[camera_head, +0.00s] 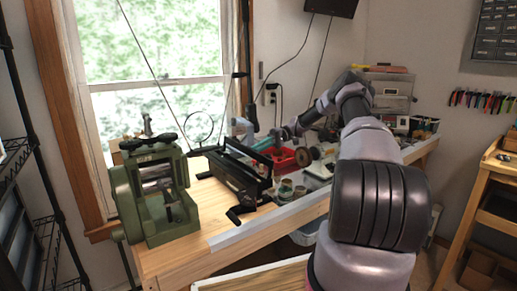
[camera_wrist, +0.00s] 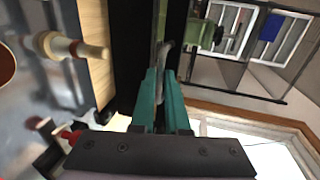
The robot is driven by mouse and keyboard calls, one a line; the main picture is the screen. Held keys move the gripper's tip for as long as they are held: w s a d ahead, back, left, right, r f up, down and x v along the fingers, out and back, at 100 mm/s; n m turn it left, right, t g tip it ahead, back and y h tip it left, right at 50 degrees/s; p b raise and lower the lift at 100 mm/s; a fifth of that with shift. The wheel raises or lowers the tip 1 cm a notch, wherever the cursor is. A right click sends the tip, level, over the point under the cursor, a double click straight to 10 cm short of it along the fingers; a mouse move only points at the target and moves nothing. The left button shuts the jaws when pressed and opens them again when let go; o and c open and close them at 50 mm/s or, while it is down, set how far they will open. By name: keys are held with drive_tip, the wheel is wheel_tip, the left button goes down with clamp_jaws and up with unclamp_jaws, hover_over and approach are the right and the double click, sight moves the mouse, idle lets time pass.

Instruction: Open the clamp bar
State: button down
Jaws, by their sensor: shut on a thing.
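A black bench machine with a long bar (camera_head: 240,168) along its top, apparently the clamp bar, stands on the wooden workbench. My gripper (camera_head: 264,144) is at its far right end, partly hidden by my arm links in the head view. In the wrist view, the teal fingers of my gripper (camera_wrist: 160,75) are closed around a thin grey curved handle (camera_wrist: 164,50). A black body (camera_wrist: 128,50), likely the machine, lies just left of the fingers. How the handle joins the bar is hidden, and I cannot tell how far the bar is raised.
A green rolling machine (camera_head: 156,190) stands left of the black machine on the workbench (camera_head: 165,262). A red bin (camera_head: 285,159) and small jars (camera_head: 286,188) sit to the right. A window (camera_head: 150,60) is behind. A wooden shelf unit (camera_head: 490,200) stands far right.

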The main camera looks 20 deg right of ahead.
drive_tip(key=shift+a+f, duration=0.15)
drive_tip(key=shift+a, duration=0.05)
drive_tip(key=c, duration=0.9)
unclamp_jaws()
drive_tip(key=v, duration=1)
drive_tip(key=shift+w+d, duration=0.15)
drive_tip(key=shift+d, duration=0.2)
